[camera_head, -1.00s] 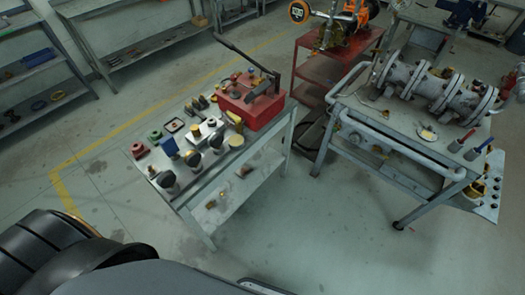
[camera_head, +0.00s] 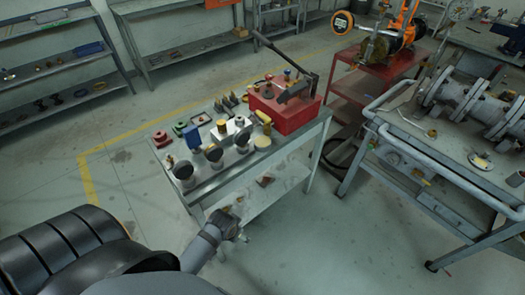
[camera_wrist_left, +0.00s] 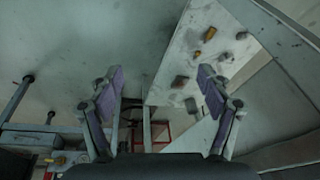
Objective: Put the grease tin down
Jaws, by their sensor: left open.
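I cannot tell for certain which thing is the grease tin. Several short round cans with dark tops, one of them a near can (camera_head: 184,173), stand along the front of the small bench (camera_head: 205,189). My left gripper (camera_head: 237,215) is in front of the bench, beside its lower shelf and below the top. In the left wrist view its two purple-padded fingers (camera_wrist_left: 163,90) are spread apart with nothing between them. Beyond them is a pale surface (camera_wrist_left: 182,55) with several small objects. My right gripper is not in view.
A red box (camera_head: 289,116) with a long lever stands at the bench's far end. A red cart (camera_head: 358,90) is behind it. A valve bench (camera_head: 410,150) with flanged pipe stands at the right. Floor is clear between the benches.

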